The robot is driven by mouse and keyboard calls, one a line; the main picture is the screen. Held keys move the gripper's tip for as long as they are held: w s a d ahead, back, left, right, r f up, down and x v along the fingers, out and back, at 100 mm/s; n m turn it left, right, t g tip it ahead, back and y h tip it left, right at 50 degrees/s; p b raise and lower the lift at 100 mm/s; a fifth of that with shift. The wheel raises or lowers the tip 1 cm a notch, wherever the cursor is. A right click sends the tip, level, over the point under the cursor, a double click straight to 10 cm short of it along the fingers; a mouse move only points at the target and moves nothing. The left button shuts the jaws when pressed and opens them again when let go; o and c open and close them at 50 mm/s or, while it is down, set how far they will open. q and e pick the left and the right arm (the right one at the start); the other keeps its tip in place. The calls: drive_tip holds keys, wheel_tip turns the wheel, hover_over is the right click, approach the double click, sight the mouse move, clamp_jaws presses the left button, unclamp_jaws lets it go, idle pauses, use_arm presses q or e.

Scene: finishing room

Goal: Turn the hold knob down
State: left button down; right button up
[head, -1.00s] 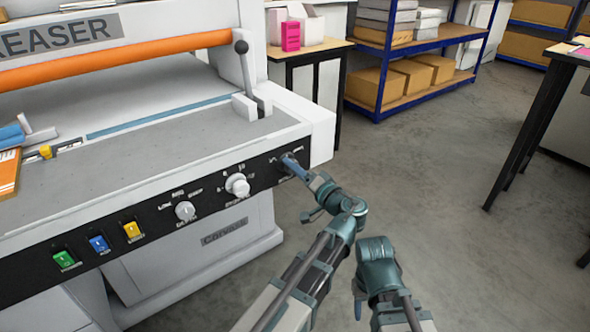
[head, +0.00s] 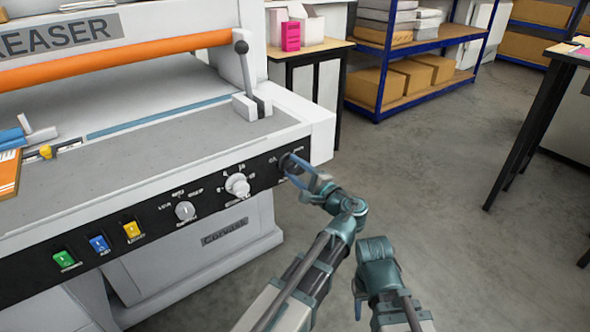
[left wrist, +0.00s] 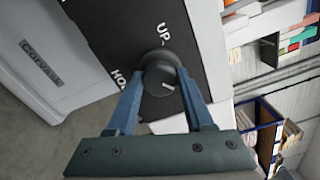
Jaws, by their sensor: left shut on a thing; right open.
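The hold knob (left wrist: 160,76) is a dark round knob with a short pale mark on its face. It sits on the black control panel (left wrist: 108,32), with an "UP" label above it in the left wrist view and a partly covered label starting "HO" to its left. My left gripper (left wrist: 158,100) is shut on the knob, with one blue finger on each side. In the head view, my left gripper (head: 292,170) reaches the panel's right end and hides most of the knob. My right gripper (head: 375,268) is open and low, away from the panel; its fingers hardly show.
Two pale knobs (head: 237,185) (head: 185,211) and green, blue and yellow switches (head: 132,231) line the panel to the left. A lever (head: 243,70) stands on the machine above. The floor (head: 450,220) to the right is clear.

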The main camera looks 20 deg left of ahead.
use_arm(q)
drive_tip(key=shift+m, duration=0.9)
drive_tip(key=shift+c, duration=1.5)
unclamp_jaws()
